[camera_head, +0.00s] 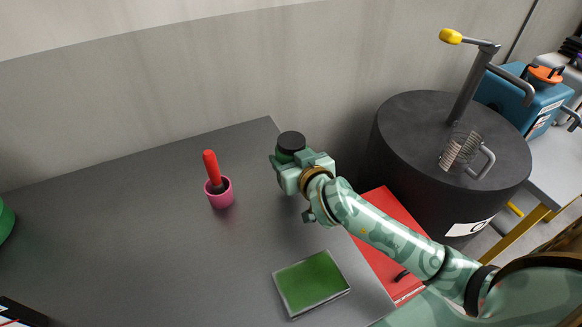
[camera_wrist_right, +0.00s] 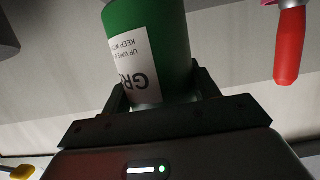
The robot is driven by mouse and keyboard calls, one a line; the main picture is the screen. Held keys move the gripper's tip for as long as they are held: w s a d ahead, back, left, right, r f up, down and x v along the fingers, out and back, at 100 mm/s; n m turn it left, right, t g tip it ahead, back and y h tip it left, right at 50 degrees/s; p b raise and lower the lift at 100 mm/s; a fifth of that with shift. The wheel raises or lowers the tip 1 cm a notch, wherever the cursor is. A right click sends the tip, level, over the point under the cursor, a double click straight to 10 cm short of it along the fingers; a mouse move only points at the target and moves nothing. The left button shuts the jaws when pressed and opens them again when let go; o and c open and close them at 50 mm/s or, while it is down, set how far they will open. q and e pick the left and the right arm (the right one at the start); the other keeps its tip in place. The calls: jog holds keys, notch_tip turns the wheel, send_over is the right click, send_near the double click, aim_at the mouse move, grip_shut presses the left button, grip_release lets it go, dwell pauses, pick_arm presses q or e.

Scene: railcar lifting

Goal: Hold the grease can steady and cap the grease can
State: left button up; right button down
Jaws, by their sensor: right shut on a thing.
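The grease can (camera_wrist_right: 160,40) is green with a white printed label in the right wrist view. In the head view its green side (camera_head: 280,156) shows only in part, under a black round top (camera_head: 291,141) that looks like a cap. I cannot tell how firmly that top sits. My right gripper (camera_head: 287,163) is shut around the can's side, near the back right corner of the dark table (camera_head: 120,220). The can looks about upright. Its base is hidden behind the gripper. My left gripper is not in view.
A pink cup (camera_head: 222,196) with a red-handled tool (camera_head: 211,166) stands left of the can. A green pad (camera_head: 311,282) lies near the front right. A black drum (camera_head: 440,150) with a crank stands right of the table. A green object (camera_head: 5,220) shows at the left edge.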

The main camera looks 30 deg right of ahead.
jog(key=shift+w+f, duration=0.15)
jog(key=shift+f, duration=0.1)
jog(key=f, duration=0.1)
jog(key=f+b, duration=0.2)
jog(key=shift+w+d+f, duration=0.15)
jog(key=shift+w+f, duration=0.1)
jog(key=shift+f, duration=0.1)
jog(key=shift+r, duration=0.1)
jog(key=shift+c, duration=2)
grip_release()
